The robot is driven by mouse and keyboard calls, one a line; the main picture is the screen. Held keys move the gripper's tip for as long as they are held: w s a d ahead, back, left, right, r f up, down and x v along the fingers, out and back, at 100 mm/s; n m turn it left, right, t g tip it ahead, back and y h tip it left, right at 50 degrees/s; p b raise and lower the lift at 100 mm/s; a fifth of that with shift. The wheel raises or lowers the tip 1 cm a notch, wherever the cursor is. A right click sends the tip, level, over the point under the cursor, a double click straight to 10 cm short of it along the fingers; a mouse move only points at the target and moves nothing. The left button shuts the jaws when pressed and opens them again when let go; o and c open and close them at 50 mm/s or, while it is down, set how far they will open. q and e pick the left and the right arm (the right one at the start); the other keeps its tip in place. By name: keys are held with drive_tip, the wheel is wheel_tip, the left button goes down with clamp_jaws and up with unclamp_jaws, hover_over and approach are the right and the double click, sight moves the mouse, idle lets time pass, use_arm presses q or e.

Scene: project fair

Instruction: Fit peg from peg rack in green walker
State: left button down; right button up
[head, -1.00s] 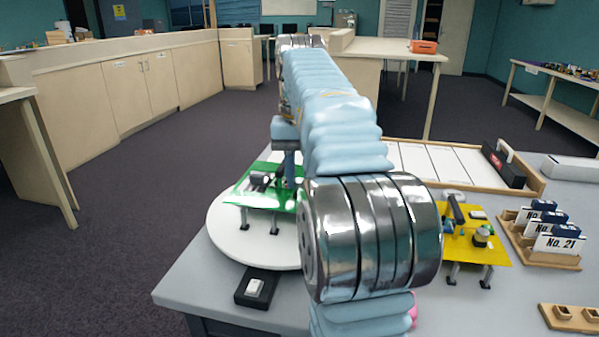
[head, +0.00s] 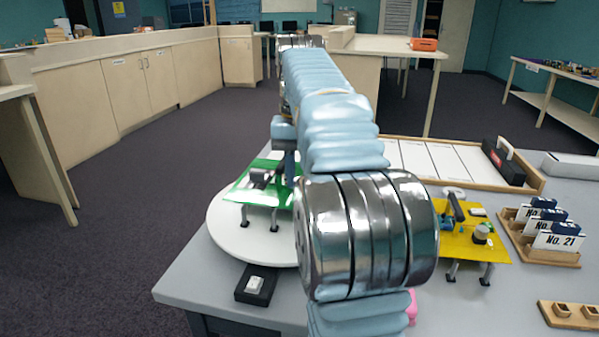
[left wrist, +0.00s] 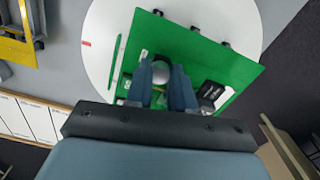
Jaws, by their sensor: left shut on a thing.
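The green walker (head: 246,197), a green plate on dark legs, stands on a white round turntable (head: 226,236) at the left of the table. It also shows in the left wrist view (left wrist: 222,62), with a black block and small parts on top. My left gripper (head: 288,168) is over the plate's right part, largely hidden by my arm. A wooden rack with square holes (head: 575,318), perhaps the peg rack, lies at the front right. My right gripper is out of view.
A yellow walker (head: 474,245) stands right of my arm. Farther right are a wooden holder with number cards (head: 548,258) and a black case (head: 503,162) on a panelled tray. A black box with a white button (head: 255,285) sits before the turntable.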

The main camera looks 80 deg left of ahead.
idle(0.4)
use_arm(q)
drive_tip(key=shift+f, duration=0.1)
drive_tip(key=c, duration=0.9)
unclamp_jaws()
drive_tip(key=shift+r+p, duration=1.45)
drive_tip(key=shift+r, duration=2.3)
